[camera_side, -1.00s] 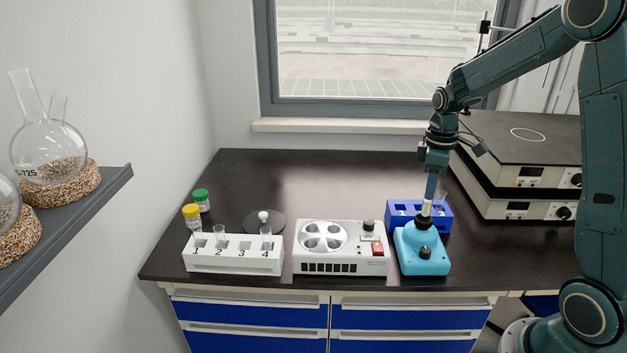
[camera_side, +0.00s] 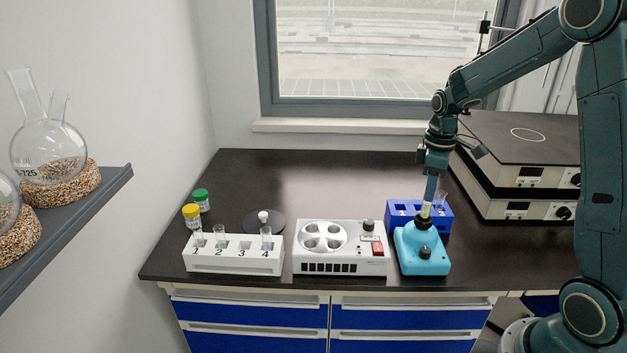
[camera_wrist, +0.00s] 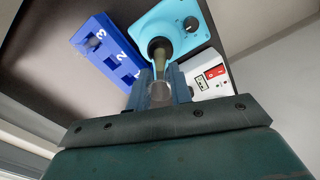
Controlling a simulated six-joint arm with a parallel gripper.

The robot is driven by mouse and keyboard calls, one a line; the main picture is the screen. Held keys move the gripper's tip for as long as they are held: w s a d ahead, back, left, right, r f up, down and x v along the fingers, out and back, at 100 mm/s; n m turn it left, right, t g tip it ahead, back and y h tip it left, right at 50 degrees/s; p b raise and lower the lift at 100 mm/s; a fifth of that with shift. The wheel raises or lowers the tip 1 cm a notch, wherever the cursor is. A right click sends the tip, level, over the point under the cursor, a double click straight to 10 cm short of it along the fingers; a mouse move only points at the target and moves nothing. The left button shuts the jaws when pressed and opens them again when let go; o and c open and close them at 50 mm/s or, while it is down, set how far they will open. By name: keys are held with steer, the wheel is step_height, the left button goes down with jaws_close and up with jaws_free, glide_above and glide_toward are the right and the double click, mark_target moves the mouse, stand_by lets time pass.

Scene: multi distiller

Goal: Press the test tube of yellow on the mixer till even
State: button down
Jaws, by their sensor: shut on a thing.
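The mixer (camera_side: 423,257) is a light blue block with a dark round cup on top and a black knob in front. My gripper (camera_side: 428,198) is directly above it, pointing down. It is shut on a test tube (camera_side: 426,209) with yellowish contents, held upright. The tube's lower end meets the mixer's dark cup. In the wrist view the tube (camera_wrist: 160,70) sits between my fingers (camera_wrist: 160,88), with its far end at the cup of the mixer (camera_wrist: 168,20). Whether the contents are even cannot be told.
A blue rack (camera_side: 403,209) stands right behind the mixer. A white centrifuge (camera_side: 340,262) is to its left, then a white numbered rack (camera_side: 233,262) with several tubes. Yellow-capped (camera_side: 191,212) and green-capped (camera_side: 201,196) bottles stand farther left. Stacked hotplates (camera_side: 520,180) are at the right.

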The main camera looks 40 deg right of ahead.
steer(key=shift+f, duration=0.9)
stand_by(0.8)
steer(key=shift+r, duration=0.15)
stand_by(4.0)
steer(key=shift+r, duration=2.9)
